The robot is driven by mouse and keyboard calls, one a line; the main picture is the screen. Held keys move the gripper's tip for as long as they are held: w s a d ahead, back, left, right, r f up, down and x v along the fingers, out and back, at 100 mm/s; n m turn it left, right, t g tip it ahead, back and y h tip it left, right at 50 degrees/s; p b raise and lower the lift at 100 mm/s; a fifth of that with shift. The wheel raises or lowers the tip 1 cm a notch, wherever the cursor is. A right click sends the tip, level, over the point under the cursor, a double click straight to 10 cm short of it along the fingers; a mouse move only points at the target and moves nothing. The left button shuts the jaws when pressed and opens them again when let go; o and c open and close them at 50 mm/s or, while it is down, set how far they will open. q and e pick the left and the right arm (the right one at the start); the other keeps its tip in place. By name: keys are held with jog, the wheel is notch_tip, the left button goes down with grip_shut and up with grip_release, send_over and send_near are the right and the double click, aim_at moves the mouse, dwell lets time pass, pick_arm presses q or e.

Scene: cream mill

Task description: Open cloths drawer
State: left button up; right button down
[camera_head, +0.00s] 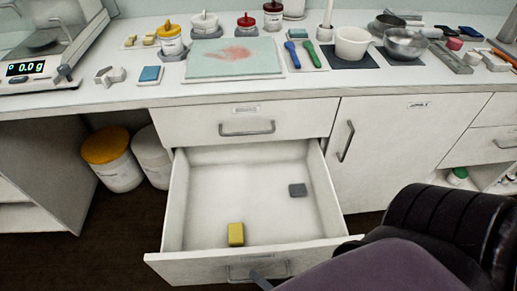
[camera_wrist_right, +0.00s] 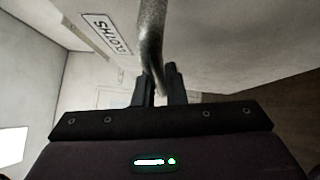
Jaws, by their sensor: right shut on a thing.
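The cloths drawer (camera_head: 190,205) is pulled well out below a shut upper drawer. A yellow block (camera_head: 236,234) lies in it near the front left, and a grey block (camera_head: 297,190) lies toward its right side. My right gripper (camera_wrist_right: 160,85) is shut on the metal drawer handle (camera_wrist_right: 151,35). The drawer's CLOTHS label (camera_wrist_right: 107,35) shows in the right wrist view. In the head view my right arm covers the front right corner of the drawer, and the handle (camera_head: 245,271) is partly seen. My left gripper is not in view.
A shut drawer (camera_head: 245,122) is above, with a cupboard door (camera_head: 375,150) to the right. Two tubs, one yellow-lidded (camera_head: 108,155), stand on the floor at left. The counter holds a scale (camera_head: 40,65), a mat (camera_head: 232,62), jars and bowls.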

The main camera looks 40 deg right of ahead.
jog(key=c, duration=1.5)
grip_release()
